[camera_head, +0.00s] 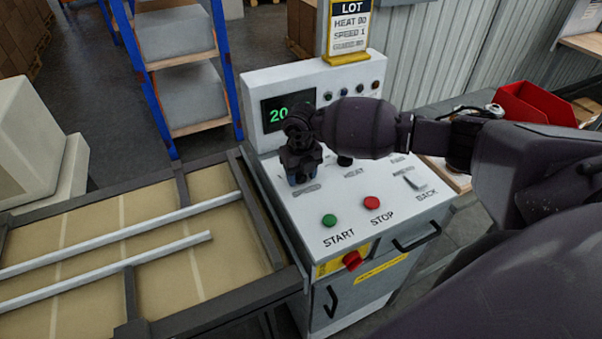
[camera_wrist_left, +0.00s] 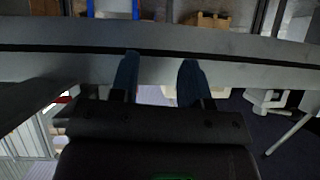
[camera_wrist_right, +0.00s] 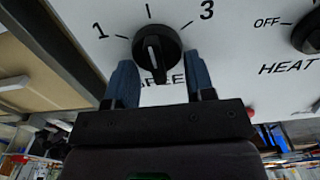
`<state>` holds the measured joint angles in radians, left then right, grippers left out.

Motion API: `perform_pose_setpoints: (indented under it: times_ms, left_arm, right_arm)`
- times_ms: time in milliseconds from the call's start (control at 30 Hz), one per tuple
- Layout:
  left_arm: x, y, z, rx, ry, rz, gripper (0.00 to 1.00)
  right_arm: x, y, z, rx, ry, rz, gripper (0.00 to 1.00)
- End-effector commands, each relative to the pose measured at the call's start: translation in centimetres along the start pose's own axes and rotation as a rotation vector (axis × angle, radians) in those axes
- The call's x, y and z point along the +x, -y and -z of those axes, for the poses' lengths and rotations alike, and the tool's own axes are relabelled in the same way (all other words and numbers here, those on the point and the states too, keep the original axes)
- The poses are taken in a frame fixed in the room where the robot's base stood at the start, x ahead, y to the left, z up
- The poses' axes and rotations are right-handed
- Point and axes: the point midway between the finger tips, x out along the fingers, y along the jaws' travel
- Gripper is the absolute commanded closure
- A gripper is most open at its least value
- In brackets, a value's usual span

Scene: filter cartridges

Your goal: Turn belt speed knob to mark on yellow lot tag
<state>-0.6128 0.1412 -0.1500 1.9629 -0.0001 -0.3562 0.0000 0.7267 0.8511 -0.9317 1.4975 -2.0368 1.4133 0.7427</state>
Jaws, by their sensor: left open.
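The belt speed knob (camera_wrist_right: 157,55) is black and round, with a raised ridge and a white line, in the right wrist view. Its scale shows 1 at left, a tick at top and 3 at right. The ridge stands nearly upright. My right gripper (camera_wrist_right: 160,80) is open, its blue fingers at the knob's near side, one to each side; contact is unclear. In the head view my right gripper (camera_head: 303,170) hides the knob. The lot tag (camera_head: 349,30) in a yellow holder seems to read speed 1. My left gripper (camera_wrist_left: 160,80) is open and empty.
The panel also holds the heat knob (camera_head: 345,160), a green start button (camera_head: 329,221), a red stop button (camera_head: 372,203) and a lever (camera_head: 412,180). A display (camera_head: 288,110) glows green, partly hidden. The conveyor (camera_head: 120,240) lies left. A red bin (camera_head: 535,105) stands right.

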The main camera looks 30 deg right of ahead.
Motion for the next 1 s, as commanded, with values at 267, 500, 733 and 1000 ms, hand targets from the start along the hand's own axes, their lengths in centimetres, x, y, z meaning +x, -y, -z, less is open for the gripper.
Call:
perform_pose_setpoints:
  times_ms: [267, 500, 733, 1000]
  left_arm:
    - [0.0, 0.0, 0.2, 0.0, -0.005, 0.0, 0.57]
    - [0.4, -0.1, -0.4, 0.0, -0.005, 0.0, 0.57]
    - [1.2, -0.2, -1.2, 0.0, -0.012, 0.0, 0.57]
    - [2.5, -0.4, -2.2, 0.002, -0.021, -0.002, 0.57]
  right_arm:
    - [0.0, 0.0, 0.0, -0.003, 0.0, 0.0, 0.75]
    - [0.1, 0.1, 0.0, -0.062, 0.001, 0.0, 0.75]
    - [0.2, 0.4, -0.1, -0.218, 0.001, 0.001, 0.75]
    - [0.3, 0.8, -0.2, -0.47, 0.0, 0.001, 0.75]
